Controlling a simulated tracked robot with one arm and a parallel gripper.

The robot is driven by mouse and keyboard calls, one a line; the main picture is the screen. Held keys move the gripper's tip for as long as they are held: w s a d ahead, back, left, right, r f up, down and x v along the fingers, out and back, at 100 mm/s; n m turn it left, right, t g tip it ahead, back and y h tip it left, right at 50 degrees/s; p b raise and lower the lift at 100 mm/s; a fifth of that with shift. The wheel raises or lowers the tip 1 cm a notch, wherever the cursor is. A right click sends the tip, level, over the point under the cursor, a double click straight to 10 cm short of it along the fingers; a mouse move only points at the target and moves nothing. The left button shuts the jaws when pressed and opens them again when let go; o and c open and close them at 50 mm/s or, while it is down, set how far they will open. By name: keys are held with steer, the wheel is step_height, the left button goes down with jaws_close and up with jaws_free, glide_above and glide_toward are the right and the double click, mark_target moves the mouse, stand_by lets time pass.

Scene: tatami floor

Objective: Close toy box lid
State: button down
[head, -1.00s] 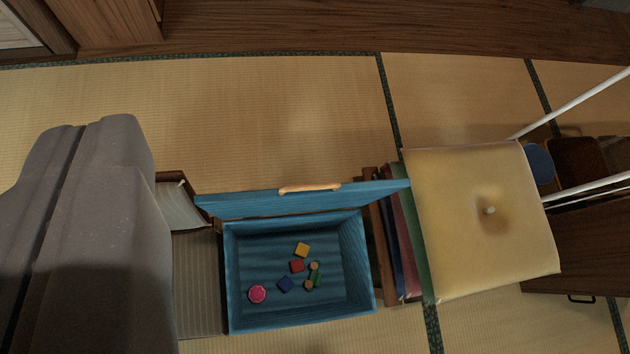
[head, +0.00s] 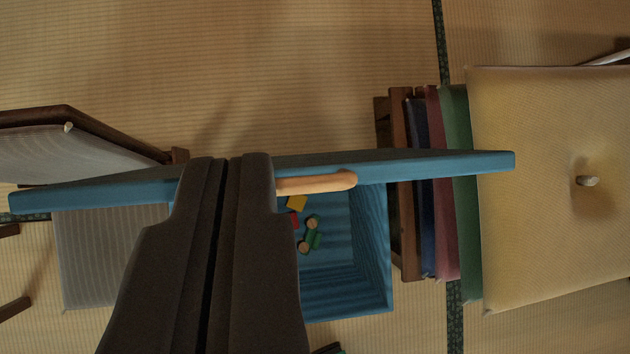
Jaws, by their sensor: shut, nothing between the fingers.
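The blue toy box (head: 375,270) is open on the floor. Its lid (head: 430,165) stands raised along the far side, seen nearly edge-on, with a light wooden handle (head: 320,182). Inside are a yellow block (head: 297,203), a red block (head: 293,219) and a green toy with round wooden ends (head: 313,238). My gripper (head: 230,158) is shut and empty. It reaches over the box and overlaps the lid left of the handle; I cannot tell whether it touches. It hides the box's left part and part of the lid.
Right of the box, several coloured cushions (head: 440,190) stand in a wooden rack, beside a large yellow cushion (head: 530,210). A wooden chair with grey padding (head: 75,150) is at the left. Tatami (head: 280,70) beyond the lid is clear.

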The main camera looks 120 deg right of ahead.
steer(key=f, duration=0.1)
glide_above(277, 168)
steer(key=shift+s+a+f+b, duration=0.1)
steer(key=shift+a+f+b, duration=0.05)
steer(key=shift+f, duration=2.2)
steer(key=shift+a+f+b, duration=0.15)
steer(key=shift+f, duration=2.2)
